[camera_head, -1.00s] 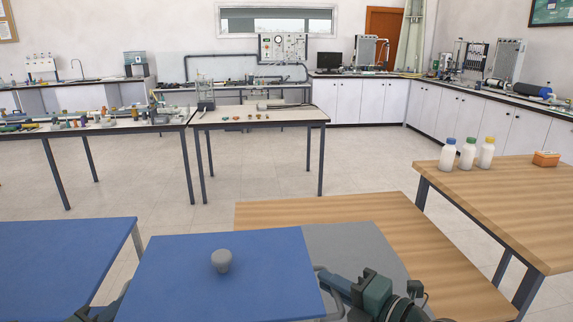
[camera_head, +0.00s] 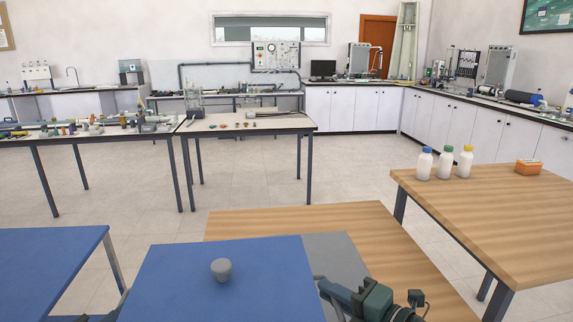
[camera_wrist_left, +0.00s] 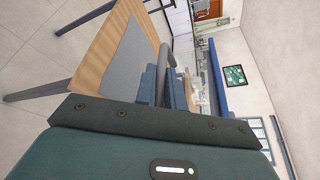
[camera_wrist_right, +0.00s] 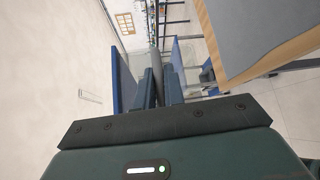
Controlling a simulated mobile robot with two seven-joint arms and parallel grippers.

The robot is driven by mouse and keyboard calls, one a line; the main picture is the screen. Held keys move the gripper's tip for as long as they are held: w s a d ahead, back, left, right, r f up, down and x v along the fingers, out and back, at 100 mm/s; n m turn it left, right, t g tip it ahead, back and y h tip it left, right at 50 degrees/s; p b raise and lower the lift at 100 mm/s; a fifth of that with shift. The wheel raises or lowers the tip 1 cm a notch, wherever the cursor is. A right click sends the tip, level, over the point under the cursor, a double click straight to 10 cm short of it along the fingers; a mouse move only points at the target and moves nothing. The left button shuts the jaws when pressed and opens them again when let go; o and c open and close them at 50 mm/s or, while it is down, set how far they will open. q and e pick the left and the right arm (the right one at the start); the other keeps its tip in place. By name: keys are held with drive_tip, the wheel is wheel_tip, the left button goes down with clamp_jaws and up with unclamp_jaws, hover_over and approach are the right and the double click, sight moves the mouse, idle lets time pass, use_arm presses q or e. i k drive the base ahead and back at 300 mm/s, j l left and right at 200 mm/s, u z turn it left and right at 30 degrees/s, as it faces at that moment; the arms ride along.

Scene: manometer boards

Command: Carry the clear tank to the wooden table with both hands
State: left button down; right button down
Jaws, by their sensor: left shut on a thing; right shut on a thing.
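The tank shows from above in the head view as a blue lid (camera_head: 180,265) with a grey knob (camera_head: 221,268); its clear walls are mostly hidden beneath. My right gripper (camera_head: 328,288) is shut on the tank's grey handle at the right side. My left gripper is mostly cut off at the bottom left; in the left wrist view its fingers (camera_wrist_left: 165,85) are shut on the other grey handle. The wooden table (camera_head: 400,265) with a grey mat (camera_head: 338,258) lies just beyond the tank, which partly covers the mat in the picture.
A second wooden table (camera_head: 500,215) at the right holds white bottles with blue, green and yellow caps (camera_head: 445,163) and an orange box (camera_head: 528,167). A blue table (camera_head: 45,265) stands at the left. Open floor (camera_head: 130,190) lies beyond, before the cluttered benches.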

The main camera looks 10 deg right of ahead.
sight(540, 235)
drive_tip(key=l, duration=2.75)
drive_tip(key=i+l, duration=0.1)
drive_tip(key=l, duration=0.3)
drive_tip(key=i+l, duration=0.1)
drive_tip(key=l, duration=0.3)
drive_tip(key=i+l, duration=0.1)
drive_tip(key=l, duration=0.7)
drive_tip(key=i, duration=0.05)
